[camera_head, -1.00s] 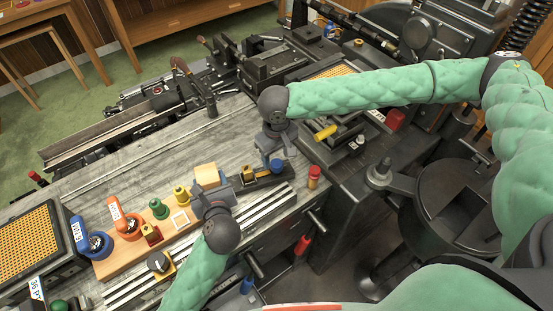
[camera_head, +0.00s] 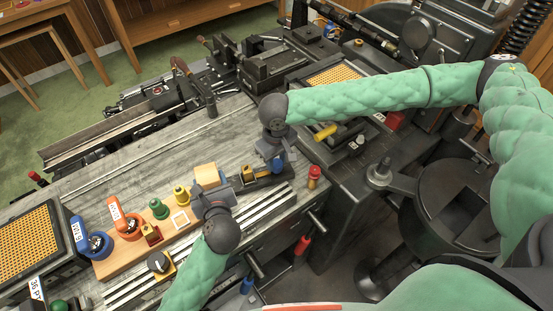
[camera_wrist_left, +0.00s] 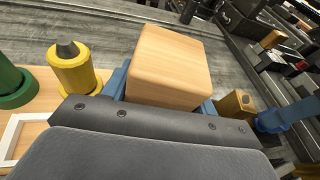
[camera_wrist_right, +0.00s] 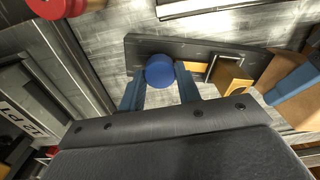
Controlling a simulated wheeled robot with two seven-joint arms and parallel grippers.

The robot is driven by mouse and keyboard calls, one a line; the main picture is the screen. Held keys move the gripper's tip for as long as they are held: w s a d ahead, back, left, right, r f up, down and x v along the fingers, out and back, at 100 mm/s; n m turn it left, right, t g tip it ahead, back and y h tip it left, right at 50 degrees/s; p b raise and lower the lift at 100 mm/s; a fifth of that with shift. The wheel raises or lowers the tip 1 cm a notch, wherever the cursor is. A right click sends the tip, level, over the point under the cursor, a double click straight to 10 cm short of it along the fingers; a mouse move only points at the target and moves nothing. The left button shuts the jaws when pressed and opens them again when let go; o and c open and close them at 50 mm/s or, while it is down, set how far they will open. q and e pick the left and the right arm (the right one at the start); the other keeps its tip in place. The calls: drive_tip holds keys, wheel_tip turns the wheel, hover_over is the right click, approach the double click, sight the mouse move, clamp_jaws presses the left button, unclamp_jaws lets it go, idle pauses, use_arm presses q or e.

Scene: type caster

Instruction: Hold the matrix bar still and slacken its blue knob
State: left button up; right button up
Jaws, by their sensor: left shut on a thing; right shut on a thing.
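The matrix bar (camera_wrist_right: 195,52) is a dark flat bar with a brass block (camera_wrist_right: 232,75) on it. It lies near the front edge of the bench, left of the right gripper's arm in the head view (camera_head: 264,183). Its blue knob (camera_wrist_right: 160,70) is between the fingers of my right gripper (camera_wrist_right: 160,82), which is shut on it from above. My left gripper (camera_wrist_left: 165,95) is shut on a pale wooden block (camera_wrist_left: 168,60) at the bar's left end. The join between block and bar is hidden by the gripper.
A wooden board (camera_head: 111,267) left of my left gripper carries blue, orange, green and yellow knobbed pieces. A red-topped piece (camera_head: 314,172) stands close right of the bar. A perforated yellow tray (camera_head: 27,243) is at far left.

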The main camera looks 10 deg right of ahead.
sight(277, 163)
drive_tip(key=shift+n, duration=0.6)
drive_tip(key=o, duration=1)
wheel_tip(277, 163, up, 12)
drive_tip(key=shift+f, duration=0.1)
use_arm(q)
drive_tip(key=o, duration=1.1)
